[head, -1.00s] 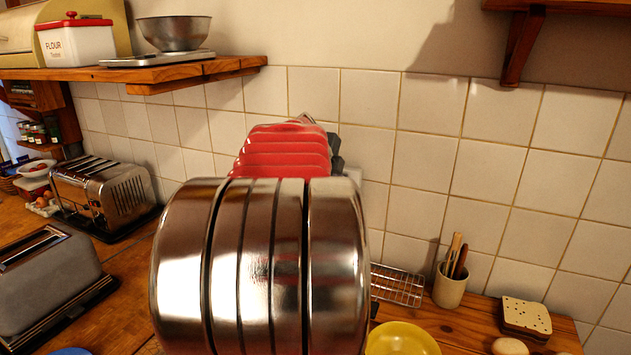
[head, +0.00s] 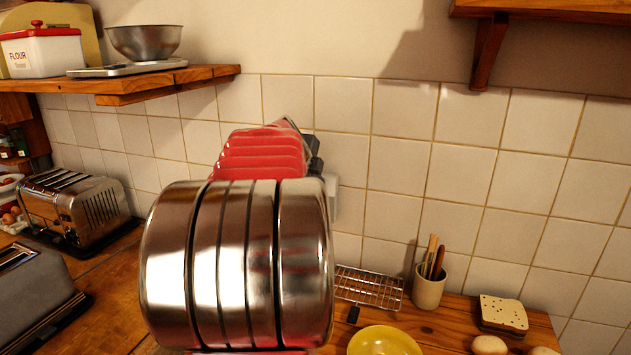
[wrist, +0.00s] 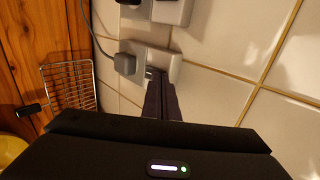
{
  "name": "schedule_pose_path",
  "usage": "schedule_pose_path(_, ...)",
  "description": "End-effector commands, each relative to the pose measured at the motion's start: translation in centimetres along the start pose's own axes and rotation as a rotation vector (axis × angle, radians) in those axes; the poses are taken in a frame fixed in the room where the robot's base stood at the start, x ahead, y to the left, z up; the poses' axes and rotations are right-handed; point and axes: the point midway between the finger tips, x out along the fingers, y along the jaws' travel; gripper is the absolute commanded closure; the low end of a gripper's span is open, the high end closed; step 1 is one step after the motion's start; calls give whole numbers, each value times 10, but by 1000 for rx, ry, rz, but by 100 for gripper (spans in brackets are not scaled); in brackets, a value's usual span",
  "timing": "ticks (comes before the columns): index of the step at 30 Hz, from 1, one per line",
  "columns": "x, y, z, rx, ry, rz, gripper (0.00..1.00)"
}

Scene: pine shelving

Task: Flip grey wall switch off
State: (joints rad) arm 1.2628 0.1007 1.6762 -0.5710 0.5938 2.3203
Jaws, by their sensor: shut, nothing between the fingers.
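In the wrist view, a pale plate (wrist: 168,62) is fixed to the tiled wall, just beyond my fingertips. My gripper (wrist: 157,84) is shut and empty, its dark fingers pointing at this plate. I cannot tell whether they touch it, and they cover part of it. A grey block with a cord (wrist: 125,64) sits beside the plate. A light grey box (wrist: 172,12) is on the wall further up the picture. I cannot tell for certain which fitting is the grey switch, or its position. In the head view, a pale wall fitting (head: 331,194) shows partly behind my arm.
A wire rack (head: 368,287), a utensil pot (head: 430,287) and a yellow bowl (head: 384,341) are on the counter right of my arm. A toaster (head: 72,202) stands at left. Wooden shelves (head: 170,80) overhang both sides. The tiled wall at right is bare.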

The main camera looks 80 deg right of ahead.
Motion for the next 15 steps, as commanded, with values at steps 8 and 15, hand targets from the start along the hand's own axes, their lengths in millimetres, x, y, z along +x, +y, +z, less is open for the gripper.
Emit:
schedule_pose_path(8, -5, -6, 0, 1, 0, 0, 100)
schedule_pose_path(15, -10, -12, 0, 0, -1, -1, 100)
